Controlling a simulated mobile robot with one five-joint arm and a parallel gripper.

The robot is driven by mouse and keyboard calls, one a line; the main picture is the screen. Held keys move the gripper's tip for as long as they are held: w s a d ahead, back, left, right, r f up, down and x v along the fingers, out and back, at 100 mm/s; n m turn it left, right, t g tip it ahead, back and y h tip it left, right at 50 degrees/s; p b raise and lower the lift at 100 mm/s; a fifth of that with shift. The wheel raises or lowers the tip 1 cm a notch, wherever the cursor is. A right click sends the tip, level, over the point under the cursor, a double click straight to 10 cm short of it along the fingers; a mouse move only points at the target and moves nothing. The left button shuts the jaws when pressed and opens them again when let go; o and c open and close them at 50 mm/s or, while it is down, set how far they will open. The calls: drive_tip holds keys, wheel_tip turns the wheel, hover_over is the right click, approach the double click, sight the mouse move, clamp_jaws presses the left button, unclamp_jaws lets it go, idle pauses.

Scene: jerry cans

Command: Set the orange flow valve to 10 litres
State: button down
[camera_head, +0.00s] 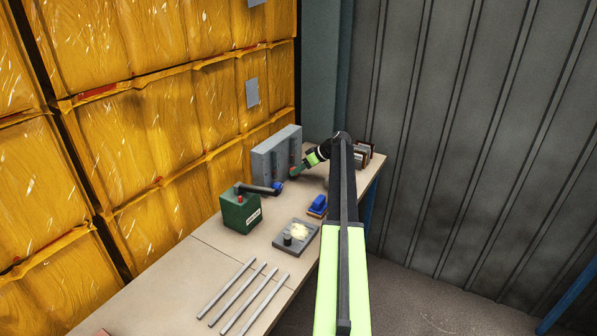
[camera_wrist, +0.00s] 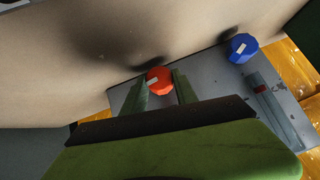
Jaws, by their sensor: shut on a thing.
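The orange flow valve (camera_wrist: 160,81) is a round knob with a white mark on its face, on the front of a grey box (camera_head: 275,158). My gripper (camera_wrist: 159,88) has its two green fingers on either side of the knob and is shut on it. The white mark points roughly sideways, slightly tilted. In the head view my gripper (camera_head: 297,170) reaches the box's front and hides the orange valve. A blue knob (camera_wrist: 242,47) sits on the same panel, to the right in the wrist view. Beside it is a slotted gauge (camera_wrist: 272,104) with a red part; its reading is too small to tell.
Yellow wrapped stacks (camera_head: 160,110) stand behind.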

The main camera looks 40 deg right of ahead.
drive_tip(key=c, duration=1)
unclamp_jaws()
drive_tip(key=shift+o, duration=0.2)
drive_tip(key=p+v, duration=1.2)
drive_tip(key=v, duration=0.5)
drive_tip(key=shift+r, duration=0.15)
drive_tip(key=shift+s, duration=0.1)
